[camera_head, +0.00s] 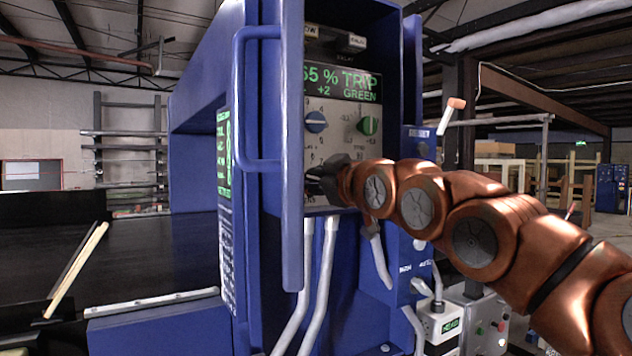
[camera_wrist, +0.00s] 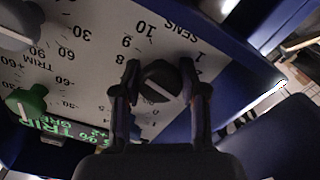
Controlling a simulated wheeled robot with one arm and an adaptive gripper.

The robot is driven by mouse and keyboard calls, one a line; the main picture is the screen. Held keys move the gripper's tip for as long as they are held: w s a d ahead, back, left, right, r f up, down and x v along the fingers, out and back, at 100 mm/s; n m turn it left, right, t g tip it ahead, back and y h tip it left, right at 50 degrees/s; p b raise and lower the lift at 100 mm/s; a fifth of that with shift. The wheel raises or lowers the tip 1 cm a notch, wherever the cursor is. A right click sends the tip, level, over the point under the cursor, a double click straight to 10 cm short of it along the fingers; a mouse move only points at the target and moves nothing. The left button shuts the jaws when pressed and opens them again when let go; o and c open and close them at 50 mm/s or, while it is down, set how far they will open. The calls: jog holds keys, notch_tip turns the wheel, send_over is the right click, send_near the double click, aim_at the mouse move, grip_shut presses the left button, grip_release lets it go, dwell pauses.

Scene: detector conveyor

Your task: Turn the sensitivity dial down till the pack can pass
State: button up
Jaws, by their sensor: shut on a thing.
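The control panel (camera_head: 340,119) sits in a blue housing, its display (camera_head: 345,83) reading what looks like "65 % TRIP", "+2" and "GREEN". In the wrist view the panel appears upside down, and the black sensitivity dial (camera_wrist: 158,84) marked SENS has a white line across its face. Numbers such as 10, 9, 8 and 1 ring it. My gripper (camera_wrist: 160,74) has one finger on each side of this dial and is shut on it. In the head view my gripper (camera_head: 328,180) covers the dial. I cannot make out a pack in either view.
A blue bar handle (camera_head: 292,150) stands upright just left of the panel. The dark conveyor belt (camera_head: 130,250) runs at the left. Grey conduits (camera_head: 322,265) drop below the panel.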

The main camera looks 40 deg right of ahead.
jog(key=o, duration=1.1)
jog(key=shift+o, duration=0.2)
jog(key=shift+s, duration=0.1)
jog(key=s, duration=0.7)
jog(key=shift+s+a, duration=0.15)
jog(key=shift+a, duration=0.2)
